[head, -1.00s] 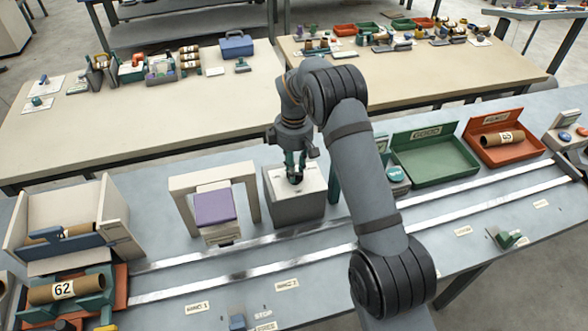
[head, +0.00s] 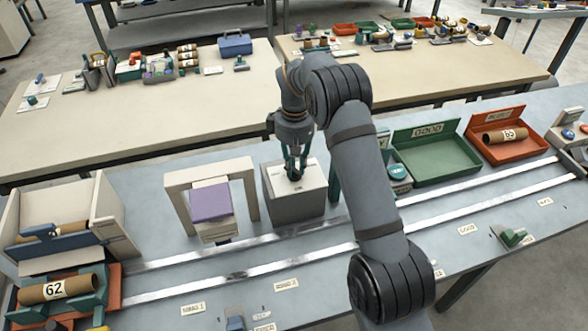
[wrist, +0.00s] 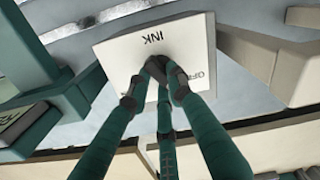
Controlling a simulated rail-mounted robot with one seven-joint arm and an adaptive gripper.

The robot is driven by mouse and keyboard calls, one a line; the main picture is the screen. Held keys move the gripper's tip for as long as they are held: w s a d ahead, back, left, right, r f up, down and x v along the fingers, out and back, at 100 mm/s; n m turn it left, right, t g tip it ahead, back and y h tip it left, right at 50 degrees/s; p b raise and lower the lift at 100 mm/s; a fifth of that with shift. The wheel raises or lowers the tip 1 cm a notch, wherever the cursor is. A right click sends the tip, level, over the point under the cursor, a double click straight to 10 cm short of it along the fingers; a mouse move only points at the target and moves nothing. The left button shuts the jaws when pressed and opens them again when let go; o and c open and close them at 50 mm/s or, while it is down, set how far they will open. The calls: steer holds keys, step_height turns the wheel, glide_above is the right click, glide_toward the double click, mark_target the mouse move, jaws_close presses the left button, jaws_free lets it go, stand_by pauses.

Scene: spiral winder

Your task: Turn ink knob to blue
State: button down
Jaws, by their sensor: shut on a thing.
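The ink box (head: 297,207) is a grey block with a white top, standing on the bench behind the rails. Its top also shows in the wrist view (wrist: 190,42), with the word INK and part of another label. My gripper (head: 294,172) points down onto the middle of this top. In the wrist view, its teal fingers (wrist: 158,72) close together on the ink knob, a dark piece almost wholly hidden between the fingertips. I cannot read which way the knob points.
A beige arch with a purple pad (head: 211,205) stands just left of the ink box. A green GOOD tray (head: 450,172) and a red tray (head: 478,126) lie to the right. Two metal rails (head: 400,228) run along the front.

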steer(key=m+b, duration=0.2)
steer(key=m, duration=0.3)
steer(key=shift+d, duration=0.15)
steer(key=shift+m, duration=0.3)
stand_by(0.3)
steer(key=c, duration=1.5)
jaws_free()
steer(key=shift+c, duration=0.2)
step_height(320, 180, up, 12)
